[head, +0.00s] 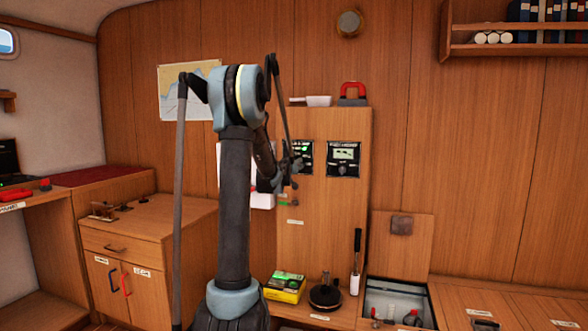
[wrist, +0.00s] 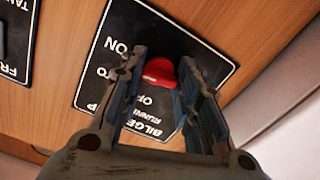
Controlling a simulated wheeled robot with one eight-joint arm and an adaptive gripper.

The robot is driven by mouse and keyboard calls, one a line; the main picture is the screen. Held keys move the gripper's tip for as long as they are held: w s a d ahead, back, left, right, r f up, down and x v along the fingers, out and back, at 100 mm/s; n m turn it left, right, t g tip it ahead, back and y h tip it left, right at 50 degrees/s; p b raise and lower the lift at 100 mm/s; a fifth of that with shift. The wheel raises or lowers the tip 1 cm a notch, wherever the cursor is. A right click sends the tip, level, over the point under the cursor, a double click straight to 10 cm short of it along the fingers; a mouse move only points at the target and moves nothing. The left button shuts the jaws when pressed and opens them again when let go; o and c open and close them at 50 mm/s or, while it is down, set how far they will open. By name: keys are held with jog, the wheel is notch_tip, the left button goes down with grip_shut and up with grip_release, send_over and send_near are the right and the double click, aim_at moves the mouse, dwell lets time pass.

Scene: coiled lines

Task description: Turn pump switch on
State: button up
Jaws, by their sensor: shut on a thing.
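The bilge pump panel (wrist: 108,62) is a black plate on a wooden wall, its lettering turned over in the wrist view. It has a red switch (wrist: 160,72), with ON and OFF legible near it. My gripper (wrist: 162,64) has its two fingers on either side of the red switch, shut on it. The fingers cover parts of the panel and its lettering. In the head view my gripper (head: 291,167) is at the left black panel (head: 306,153) on the wooden cabinet and hides part of it. The switch is not clear there.
A second black panel (head: 344,158) with a lit screen is just to the right. Below, a yellow-green box (head: 286,288), a dark round object (head: 325,296) and an open hatch (head: 398,300) line the bench. A shelf with books (head: 520,38) is at upper right.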

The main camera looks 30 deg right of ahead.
jog(key=shift+w+a+m, duration=0.1)
jog(key=shift+a+m, duration=0.05)
jog(key=shift+m, duration=1.45)
jog(key=o, duration=1.1)
jog(key=shift+f, duration=0.1)
jog(key=v, duration=1.2)
